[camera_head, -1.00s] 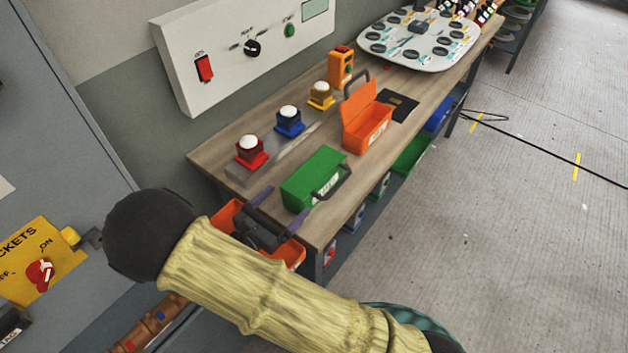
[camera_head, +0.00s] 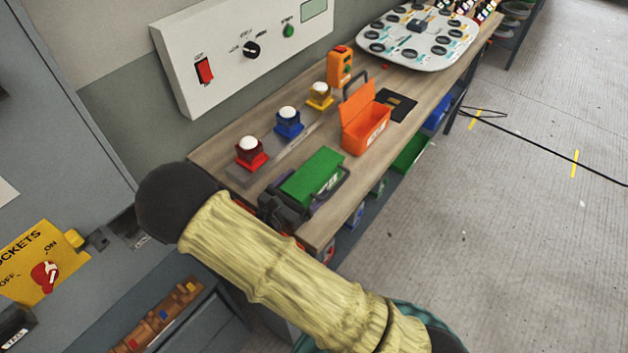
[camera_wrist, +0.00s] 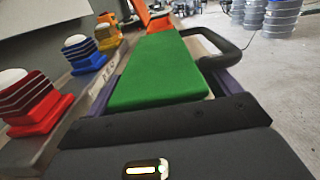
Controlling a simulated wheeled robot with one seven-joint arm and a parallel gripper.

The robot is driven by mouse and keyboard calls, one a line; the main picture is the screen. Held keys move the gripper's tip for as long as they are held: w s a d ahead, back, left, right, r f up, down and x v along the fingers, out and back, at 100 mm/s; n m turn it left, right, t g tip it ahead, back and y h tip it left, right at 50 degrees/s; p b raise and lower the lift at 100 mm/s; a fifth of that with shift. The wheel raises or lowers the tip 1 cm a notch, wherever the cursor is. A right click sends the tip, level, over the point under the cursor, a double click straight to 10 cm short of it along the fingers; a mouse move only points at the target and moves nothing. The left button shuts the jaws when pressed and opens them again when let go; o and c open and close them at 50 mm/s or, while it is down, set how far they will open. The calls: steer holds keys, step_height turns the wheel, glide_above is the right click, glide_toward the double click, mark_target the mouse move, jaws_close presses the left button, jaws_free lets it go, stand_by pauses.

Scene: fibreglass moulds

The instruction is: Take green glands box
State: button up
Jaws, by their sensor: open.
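The green glands box (camera_head: 314,174) stands on the wooden workbench near its front end, lid shut. In the wrist view the box (camera_wrist: 160,72) lies straight ahead, with its dark handle (camera_wrist: 222,45) at the right. My gripper (camera_head: 308,190) is at the near end of the box, with its fingers along the box's two sides. In the wrist view the purple fingers (camera_wrist: 165,95) show at the left and right of the box. The jaws are open; whether they touch the box cannot be told. The lower part of the box is hidden.
An open orange box (camera_head: 366,130) stands just beyond. Red (camera_head: 250,153), blue (camera_head: 289,122) and yellow (camera_head: 320,95) button stands line the wall side of the bench (camera_head: 235,143). A yellow sockets panel (camera_head: 40,262) is at the left. Floor at the right is open, with a cable across it.

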steer(key=shift+s+a, duration=0.25)
steer(key=shift+s, duration=0.05)
steer(key=shift+w+d, duration=0.15)
steer(key=shift+d, duration=0.15)
steer(key=shift+a, duration=0.1)
steer(key=c, duration=1.3)
steer(key=shift+r, duration=0.2)
step_height(320, 180, up, 10)
steer(key=shift+f+b, duration=0.1)
steer(key=shift+b, duration=0.2)
